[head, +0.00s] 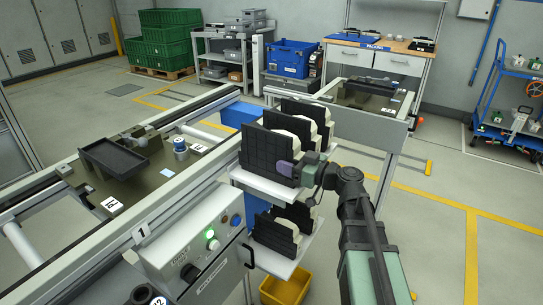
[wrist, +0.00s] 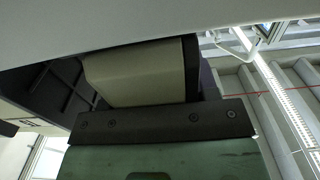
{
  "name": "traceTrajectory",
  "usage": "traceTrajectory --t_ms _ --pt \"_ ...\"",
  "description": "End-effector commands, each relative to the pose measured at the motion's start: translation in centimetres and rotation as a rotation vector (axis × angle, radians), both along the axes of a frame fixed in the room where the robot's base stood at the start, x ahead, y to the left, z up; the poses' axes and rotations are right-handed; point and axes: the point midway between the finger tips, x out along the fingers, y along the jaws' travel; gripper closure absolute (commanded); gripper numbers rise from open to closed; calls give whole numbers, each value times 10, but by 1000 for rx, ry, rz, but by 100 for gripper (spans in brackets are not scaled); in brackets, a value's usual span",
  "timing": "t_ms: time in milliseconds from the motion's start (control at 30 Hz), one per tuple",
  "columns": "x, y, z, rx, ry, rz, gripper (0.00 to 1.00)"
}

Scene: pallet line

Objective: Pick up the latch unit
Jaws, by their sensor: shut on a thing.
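Several like units, each a black ribbed plate with a pale body behind it, stand in a two-level white rack. I take the front upper one to be the latch unit (head: 264,150). My gripper (head: 298,171) is at its right end, shut on it, with a purple-grey patch showing beside the jaws. In the wrist view, the unit's beige body (wrist: 138,74) and black ribbed plate (wrist: 58,96) lie just beyond the dark palm bar of my gripper. The fingertips are mostly hidden.
A white shelf surface (wrist: 150,22) spans the top of the wrist view, close over the unit. More units (head: 278,232) stand on the lower shelf. The conveyor (head: 160,185) with a pallet runs at left. A yellow bin (head: 287,287) sits below the rack.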

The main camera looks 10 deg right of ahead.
Motion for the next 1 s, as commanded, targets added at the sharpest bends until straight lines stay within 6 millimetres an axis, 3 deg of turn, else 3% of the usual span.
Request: traceTrajectory --t_ms 267,467,567,900,1000 --pt "0 0 3 0 0 0 79" --pt "0 0 24 0 0 0 79" --pt "0 0 46 0 0 0 79" --pt "0 0 166 0 0 0 79" --pt "0 0 189 0 0 0 79"
